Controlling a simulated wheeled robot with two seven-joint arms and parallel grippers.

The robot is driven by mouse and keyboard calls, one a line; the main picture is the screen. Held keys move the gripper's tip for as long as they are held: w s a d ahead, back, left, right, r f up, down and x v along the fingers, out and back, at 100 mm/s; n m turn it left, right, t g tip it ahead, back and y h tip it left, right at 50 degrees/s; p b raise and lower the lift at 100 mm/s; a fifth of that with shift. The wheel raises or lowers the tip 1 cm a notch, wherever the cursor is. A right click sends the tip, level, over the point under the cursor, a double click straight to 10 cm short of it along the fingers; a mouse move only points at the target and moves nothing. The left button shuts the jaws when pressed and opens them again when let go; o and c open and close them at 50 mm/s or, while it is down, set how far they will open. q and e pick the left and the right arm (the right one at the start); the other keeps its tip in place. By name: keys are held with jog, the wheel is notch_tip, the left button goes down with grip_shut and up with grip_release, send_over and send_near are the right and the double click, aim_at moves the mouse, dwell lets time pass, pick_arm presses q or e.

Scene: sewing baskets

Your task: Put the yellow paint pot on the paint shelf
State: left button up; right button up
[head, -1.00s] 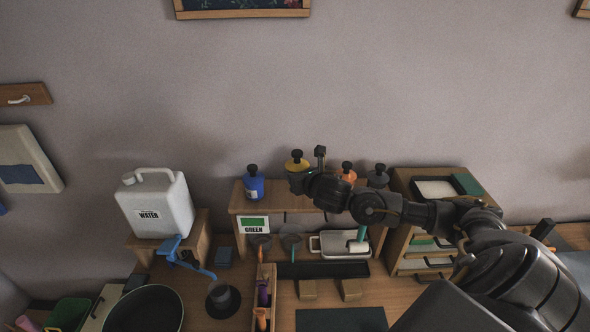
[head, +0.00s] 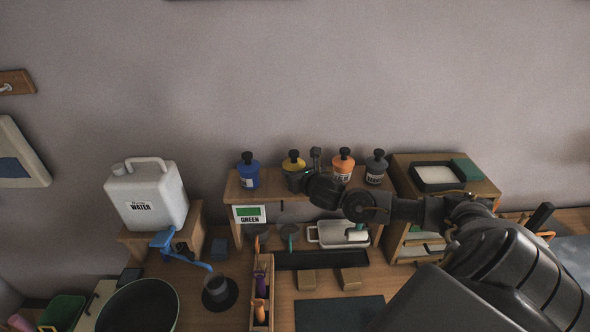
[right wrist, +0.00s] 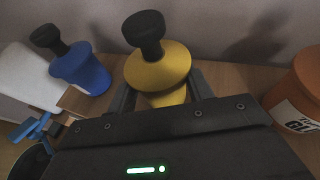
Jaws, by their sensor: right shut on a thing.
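The yellow paint pot (head: 293,163) has a black knob top and is upright at the paint shelf (head: 270,193), between the blue pot and the orange pot. My right gripper (head: 297,180) is shut on it; in the right wrist view the yellow pot (right wrist: 158,70) sits between the two fingers (right wrist: 160,92). Its lower part is hidden by the gripper, so I cannot tell whether its base touches the shelf board. My left gripper is not in view.
A blue pot (head: 248,172) stands to the left on the shelf; an orange pot (head: 343,165) and a dark grey pot (head: 376,167) stand to the right. A white water jug (head: 147,195) is at left. A wooden drawer unit (head: 400,180) is at right.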

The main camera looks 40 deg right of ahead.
jog(key=shift+s+r, duration=0.15)
jog(key=shift+f, duration=0.2)
jog(key=o, duration=1.4)
jog(key=shift+r, duration=0.15)
jog(key=shift+r, duration=0.15)
jog(key=shift+b+v, duration=3.1)
jog(key=shift+v, duration=2.85)
